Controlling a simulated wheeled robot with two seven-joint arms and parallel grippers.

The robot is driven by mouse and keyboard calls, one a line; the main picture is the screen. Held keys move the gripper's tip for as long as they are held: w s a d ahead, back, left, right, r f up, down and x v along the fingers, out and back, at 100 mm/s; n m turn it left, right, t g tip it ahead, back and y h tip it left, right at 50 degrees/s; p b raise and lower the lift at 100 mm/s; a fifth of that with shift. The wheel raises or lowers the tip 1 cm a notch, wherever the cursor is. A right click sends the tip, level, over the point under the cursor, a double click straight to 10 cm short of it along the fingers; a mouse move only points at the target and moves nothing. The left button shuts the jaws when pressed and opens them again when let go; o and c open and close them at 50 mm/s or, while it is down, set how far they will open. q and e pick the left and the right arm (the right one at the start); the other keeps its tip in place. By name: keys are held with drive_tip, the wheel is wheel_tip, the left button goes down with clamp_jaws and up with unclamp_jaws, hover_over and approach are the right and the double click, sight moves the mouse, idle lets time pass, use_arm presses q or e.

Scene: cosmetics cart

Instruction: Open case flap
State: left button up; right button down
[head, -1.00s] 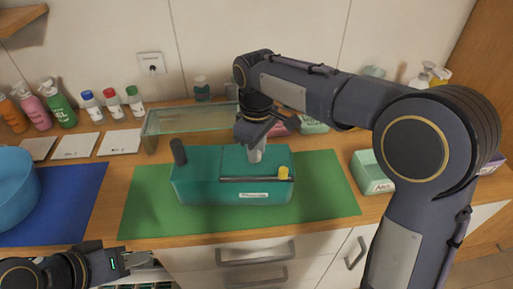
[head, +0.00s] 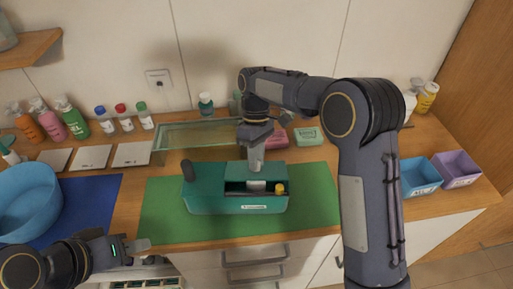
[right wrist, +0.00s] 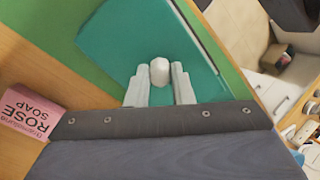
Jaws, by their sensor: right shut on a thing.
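The teal case (head: 215,203) stands on the green mat, with a dark post at its left end and a yellow knob on its front right. Its flap (head: 238,173) is partly open, with a dark gap along the front showing a pale thing inside. My right gripper (head: 256,168) is over the flap. In the right wrist view, its fingers (right wrist: 159,88) are shut on the flap's white knob (right wrist: 159,71), above the teal surface. My left gripper (head: 142,245) is at the lower left, apart from the case; its finger gap is unclear.
A glass-topped box (head: 200,137) stands behind the case. Pink soap (head: 276,138) and green soap (head: 308,136) lie behind it on the right. A blue bowl (head: 25,200) is at left; blue (head: 418,177) and purple (head: 457,169) bins are at right.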

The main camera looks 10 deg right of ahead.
drive_tip(key=shift+w+r+g+p, duration=0.3)
drive_tip(key=shift+w+g, duration=0.1)
drive_tip(key=shift+g, duration=0.3)
use_arm(q)
drive_tip(key=shift+r, duration=0.9)
use_arm(e)
drive_tip(key=shift+w+g, duration=0.3)
drive_tip(key=shift+g, duration=0.3)
